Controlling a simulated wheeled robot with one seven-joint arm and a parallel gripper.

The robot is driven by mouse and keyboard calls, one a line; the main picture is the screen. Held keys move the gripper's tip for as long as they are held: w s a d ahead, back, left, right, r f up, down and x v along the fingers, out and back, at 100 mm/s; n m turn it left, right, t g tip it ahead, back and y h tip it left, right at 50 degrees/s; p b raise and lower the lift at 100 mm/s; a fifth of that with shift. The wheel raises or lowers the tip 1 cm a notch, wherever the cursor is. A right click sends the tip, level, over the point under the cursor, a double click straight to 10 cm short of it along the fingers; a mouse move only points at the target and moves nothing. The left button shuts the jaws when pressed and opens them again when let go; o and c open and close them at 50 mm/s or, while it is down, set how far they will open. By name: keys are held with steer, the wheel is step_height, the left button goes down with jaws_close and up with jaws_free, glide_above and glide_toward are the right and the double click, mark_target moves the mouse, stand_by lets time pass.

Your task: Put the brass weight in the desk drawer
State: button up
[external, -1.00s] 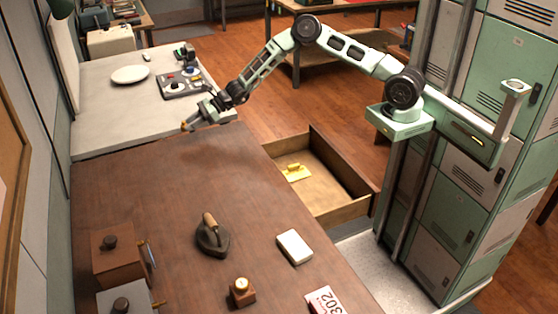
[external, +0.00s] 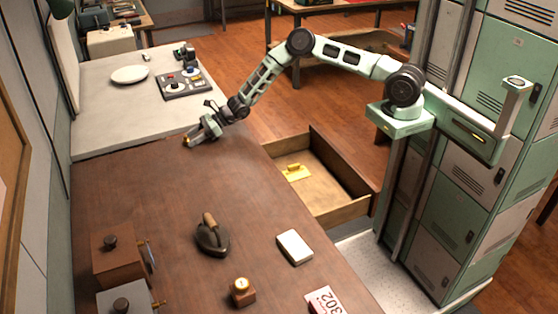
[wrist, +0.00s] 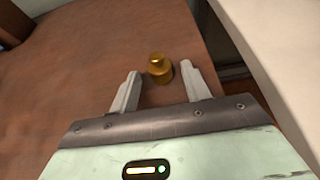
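The brass weight (wrist: 160,70), a small golden cylinder with a knob on top, stands upright on the brown wooden desk (wrist: 80,75) in the wrist view. My gripper (wrist: 160,73) is open, with one pale finger on each side of the weight and visible gaps between. In the external view my gripper (external: 192,140) is low over the far end of the desk, and the weight is hard to make out there. The desk drawer (external: 340,208) is pulled open on the desk's right side. A yellow object (external: 295,172) lies inside it.
A pale table (external: 110,115) adjoins the far end. The desk's middle is clear.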

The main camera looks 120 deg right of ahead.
stand_by(0.3)
